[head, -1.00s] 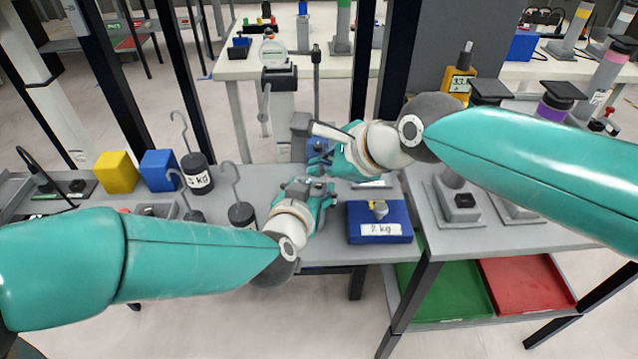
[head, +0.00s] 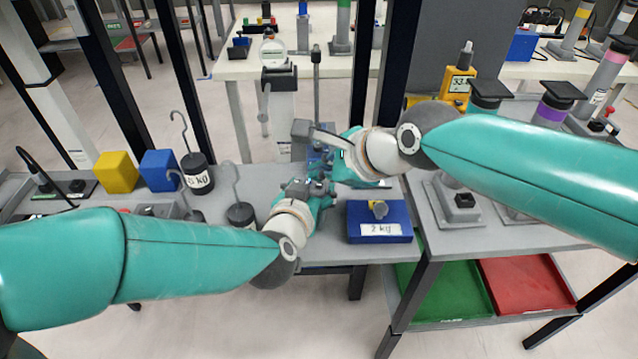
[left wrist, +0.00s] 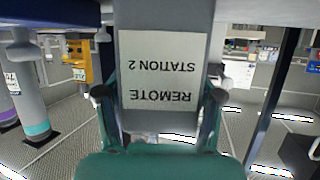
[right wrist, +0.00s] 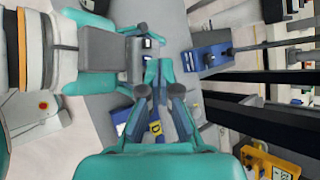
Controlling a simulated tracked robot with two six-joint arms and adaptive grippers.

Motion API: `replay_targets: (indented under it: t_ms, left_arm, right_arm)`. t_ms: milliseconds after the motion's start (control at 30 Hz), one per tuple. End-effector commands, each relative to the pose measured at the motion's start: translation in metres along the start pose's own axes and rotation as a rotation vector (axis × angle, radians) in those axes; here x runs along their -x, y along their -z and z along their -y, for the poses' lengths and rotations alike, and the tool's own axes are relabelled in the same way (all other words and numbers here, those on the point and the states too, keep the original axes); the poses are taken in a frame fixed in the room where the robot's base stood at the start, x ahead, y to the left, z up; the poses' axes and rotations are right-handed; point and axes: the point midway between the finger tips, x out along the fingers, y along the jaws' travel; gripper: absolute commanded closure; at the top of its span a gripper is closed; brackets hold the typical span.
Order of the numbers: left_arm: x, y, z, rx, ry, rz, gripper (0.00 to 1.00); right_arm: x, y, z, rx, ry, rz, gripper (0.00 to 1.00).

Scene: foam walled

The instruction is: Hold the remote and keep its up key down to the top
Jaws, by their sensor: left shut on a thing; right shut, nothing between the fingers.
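The grey remote (left wrist: 160,118) fills the middle of the left wrist view, its white label reading "REMOTE STATION 2" upside down. My left gripper (head: 322,187) is shut on it, with a finger on each side in the left wrist view. My right gripper (head: 324,168) is shut and empty, its fingertips close to the left gripper. In the right wrist view its closed fingertips (right wrist: 158,66) are beside the held remote's dark end (right wrist: 148,43). A column with a teal band (head: 485,103) carries a dark plate.
A blue 2 kg block (head: 380,232) lies right of my grippers. Hooked weights (head: 197,175), a yellow cube (head: 116,172) and a blue cube (head: 160,170) stand left. A purple-banded column (head: 553,108) and a yellow display (head: 458,84) stand right. Green (head: 450,285) and red (head: 530,285) trays are below.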

Motion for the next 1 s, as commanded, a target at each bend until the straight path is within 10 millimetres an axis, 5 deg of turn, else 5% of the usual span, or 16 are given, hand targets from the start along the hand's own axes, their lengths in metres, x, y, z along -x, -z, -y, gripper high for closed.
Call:
replay_targets:
  t_ms: [1000]
  left_arm:
    - [-0.0003,-0.0024,-0.0004,0.000,-0.001,0.005,0.75]
  right_arm:
    - [-0.0057,0.0040,-0.0038,0.000,0.000,0.000,1.00]
